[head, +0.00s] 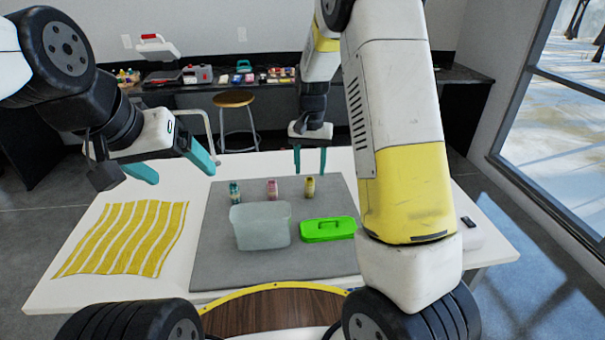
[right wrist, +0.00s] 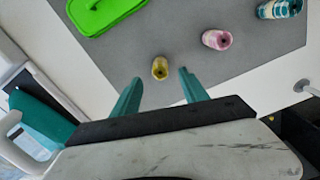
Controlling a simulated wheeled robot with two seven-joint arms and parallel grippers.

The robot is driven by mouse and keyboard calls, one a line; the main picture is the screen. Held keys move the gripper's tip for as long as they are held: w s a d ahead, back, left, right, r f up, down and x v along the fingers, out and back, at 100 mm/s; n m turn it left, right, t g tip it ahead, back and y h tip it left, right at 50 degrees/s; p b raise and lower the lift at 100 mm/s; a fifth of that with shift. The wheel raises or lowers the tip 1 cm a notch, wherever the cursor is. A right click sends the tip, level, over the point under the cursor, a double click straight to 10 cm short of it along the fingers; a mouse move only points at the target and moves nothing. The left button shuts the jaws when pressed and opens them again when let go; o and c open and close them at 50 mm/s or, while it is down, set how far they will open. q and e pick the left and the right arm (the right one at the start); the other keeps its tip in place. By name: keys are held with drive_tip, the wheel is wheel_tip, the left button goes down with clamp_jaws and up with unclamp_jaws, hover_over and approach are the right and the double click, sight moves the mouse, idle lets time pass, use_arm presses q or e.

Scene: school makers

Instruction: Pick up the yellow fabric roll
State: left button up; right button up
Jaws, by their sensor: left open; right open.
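The yellow fabric roll (head: 310,188) stands upright on the grey mat (head: 222,265), at the right end of a row of three rolls. My right gripper (head: 310,160) is open and empty, above and behind the yellow roll. In the right wrist view the yellow roll (right wrist: 159,68) shows ahead of the open fingertips (right wrist: 160,75), apart from them. A pink roll (head: 272,189) and a teal roll (head: 235,193) stand to its left. My left gripper (head: 180,172) is open and empty above the table's left part.
A yellow-and-white striped cloth (head: 125,238) lies on the table (head: 60,293) at left. A stool (head: 234,99) stands behind the table.

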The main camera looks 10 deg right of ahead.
sight(309, 188)
wheel_tip(309, 188, down, 8)
drive_tip(key=shift+s+r, duration=0.1)
drive_tip(key=shift+s, duration=0.05)
drive_tip(key=shift+a, duration=0.1)
clamp_jaws()
idle(0.3)
